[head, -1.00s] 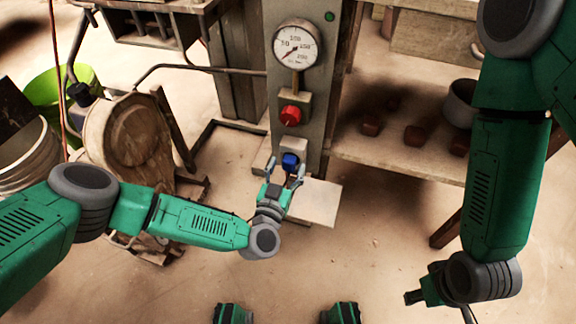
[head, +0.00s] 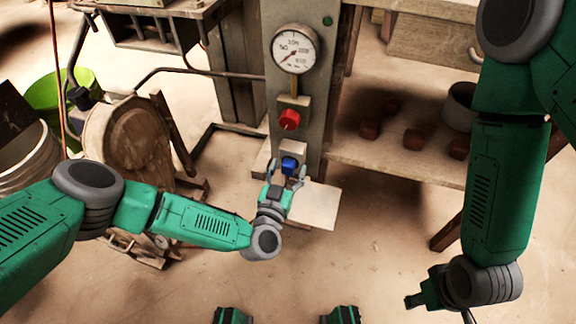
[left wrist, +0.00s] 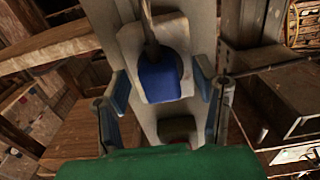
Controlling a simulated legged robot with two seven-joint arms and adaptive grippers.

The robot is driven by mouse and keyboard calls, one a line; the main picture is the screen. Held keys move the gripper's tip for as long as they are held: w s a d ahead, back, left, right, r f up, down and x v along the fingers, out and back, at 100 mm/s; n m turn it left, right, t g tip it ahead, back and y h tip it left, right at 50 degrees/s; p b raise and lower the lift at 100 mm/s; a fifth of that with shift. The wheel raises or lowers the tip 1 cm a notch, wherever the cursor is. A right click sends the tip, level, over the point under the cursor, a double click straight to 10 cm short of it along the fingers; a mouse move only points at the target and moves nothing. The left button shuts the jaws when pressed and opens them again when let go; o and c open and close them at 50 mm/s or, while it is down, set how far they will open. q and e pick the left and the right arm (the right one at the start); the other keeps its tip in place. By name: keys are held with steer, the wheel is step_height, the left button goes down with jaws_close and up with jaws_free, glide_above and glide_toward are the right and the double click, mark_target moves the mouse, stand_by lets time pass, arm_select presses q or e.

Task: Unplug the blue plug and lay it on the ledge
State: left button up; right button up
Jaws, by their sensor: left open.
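The blue plug (head: 289,164) sits in a pale socket block on the front of the grey column, below the red knob. My left gripper (head: 286,172) is open, with its fingers on either side of the plug. In the left wrist view the plug (left wrist: 160,80) shows between the spread fingers, with gaps at both sides and a cable running from it. The ledge (head: 313,206) is a pale flat plate just right of and below the plug, bare where it shows. My right gripper (head: 412,300) is far off at the lower right; its jaw opening is unclear.
The red knob (head: 289,119) and a round gauge (head: 293,50) are on the column above the plug. A wooden shelf (head: 375,157) with several dark red blocks stands to the right. A wooden round-faced machine (head: 130,145) stands to the left.

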mark_target(287, 172)
stand_by(0.5)
arm_select(q)
jaws_close()
steer(key=shift+p+v, duration=1.85)
steer(key=shift+v, duration=1.15)
